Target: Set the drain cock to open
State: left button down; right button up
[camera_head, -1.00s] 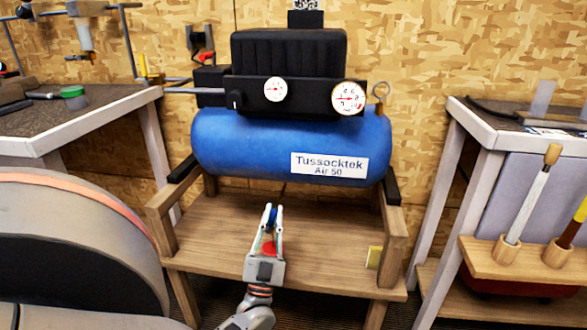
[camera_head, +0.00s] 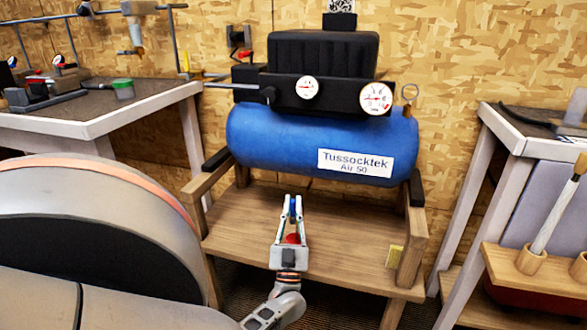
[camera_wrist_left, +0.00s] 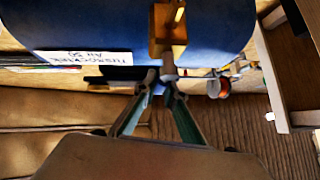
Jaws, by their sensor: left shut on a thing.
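The drain cock (camera_wrist_left: 168,32) is a brass-coloured fitting under the blue compressor tank, at the top middle of the left wrist view. A short grey lever (camera_wrist_left: 168,69) hangs from it. My left gripper (camera_wrist_left: 160,84) is shut on this lever, its fingers converging on it. In the head view my left gripper (camera_head: 292,203) is in front of the bench, below the tank (camera_head: 270,140). The drain cock cannot be made out in the head view. My right gripper is not in view.
The tank rests on a wooden bench (camera_head: 240,225) with side rails. A large grey rounded body (camera_head: 60,180) fills the lower left. A worktable (camera_head: 120,125) stands at left. Another table (camera_head: 510,125) with a brush rack (camera_head: 515,265) stands at right.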

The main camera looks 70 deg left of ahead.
pick_arm(q)
jog(key=c, duration=2.1)
grip_release()
notch_tip(320, 180, up, 10)
jog(key=shift+a, duration=0.1)
